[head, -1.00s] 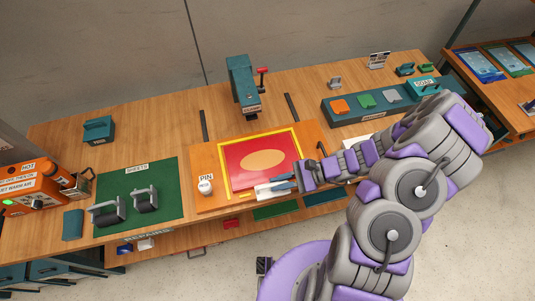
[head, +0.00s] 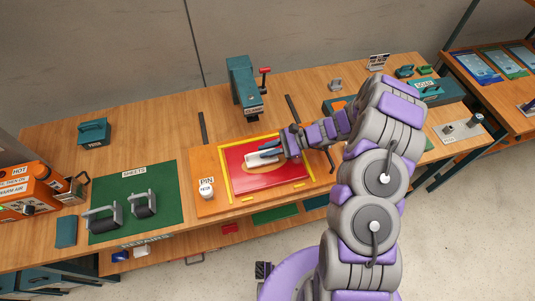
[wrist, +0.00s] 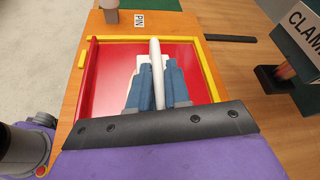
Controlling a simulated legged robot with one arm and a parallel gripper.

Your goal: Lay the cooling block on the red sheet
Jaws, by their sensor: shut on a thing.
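The red sheet (head: 285,178) lies inside a yellow frame in the head view, and its red surface also shows in the wrist view (wrist: 112,72). My gripper (head: 268,152) is over the sheet, shut on the upright handle of the white cooling block (head: 258,162). In the wrist view my gripper's blue fingers (wrist: 158,84) clasp the white handle (wrist: 156,58), with part of the block's flat white base behind it. The block covers most of the orange patch on the sheet. I cannot tell whether the block touches the sheet.
A teal clamp machine (head: 244,86) with a red-tipped lever stands behind the frame. A white pin pot (head: 206,188) stands at the frame's left. Rollers (head: 142,205) sit on the green mat (head: 175,185). The orange hot-air unit (head: 30,195) is at far left.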

